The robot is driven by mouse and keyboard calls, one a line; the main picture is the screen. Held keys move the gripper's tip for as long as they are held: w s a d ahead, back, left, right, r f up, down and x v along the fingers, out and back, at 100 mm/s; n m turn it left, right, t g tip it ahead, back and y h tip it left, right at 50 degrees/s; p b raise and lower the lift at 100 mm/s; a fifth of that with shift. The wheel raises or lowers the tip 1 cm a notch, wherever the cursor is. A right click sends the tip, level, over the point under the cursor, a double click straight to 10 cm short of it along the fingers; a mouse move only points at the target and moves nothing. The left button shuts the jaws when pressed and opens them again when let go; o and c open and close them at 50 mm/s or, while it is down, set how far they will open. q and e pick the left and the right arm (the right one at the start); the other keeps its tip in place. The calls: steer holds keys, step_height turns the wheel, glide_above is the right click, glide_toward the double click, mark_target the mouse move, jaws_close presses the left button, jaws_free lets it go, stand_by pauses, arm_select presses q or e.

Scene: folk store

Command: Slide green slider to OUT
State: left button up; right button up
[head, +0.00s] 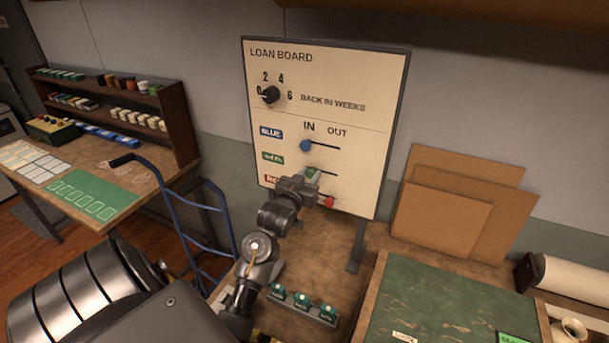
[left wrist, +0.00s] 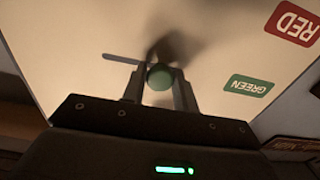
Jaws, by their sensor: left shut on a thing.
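The loan board (head: 350,80) stands upright, with blue, green and red slider rows under IN and OUT. The green slider (head: 312,172) is a round knob in the middle row, near the IN end, its slot running right toward OUT. My left gripper (head: 309,186) reaches up to the board and partly covers the green row. In the left wrist view the green knob (left wrist: 160,77) sits between the two fingers of the left gripper (left wrist: 160,90), which are shut on it. The slot extends left in that view, away from the GREEN label (left wrist: 249,86). My right gripper is not in view.
The blue slider (head: 306,145) sits at the IN end above. The red slider (head: 329,202) is just below and right of my gripper. A green-button box (head: 303,306) lies on the table below. Cardboard sheets (head: 440,220) lean at the right; a blue hand truck (head: 190,220) stands left.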

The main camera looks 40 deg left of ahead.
mark_target(333, 174)
arm_select(q)
steer(key=shift+w+d, duration=0.25)
steer(key=shift+d, duration=0.5)
steer(key=shift+w+d, duration=0.25)
steer(key=shift+d, duration=0.55)
steer(key=shift+w+d, duration=0.25)
steer(key=shift+d, duration=0.5)
steer(key=shift+w+d, duration=0.2)
steer(key=shift+d, duration=0.45)
steer(key=o, duration=0.9)
steer(key=shift+s+a, duration=0.1)
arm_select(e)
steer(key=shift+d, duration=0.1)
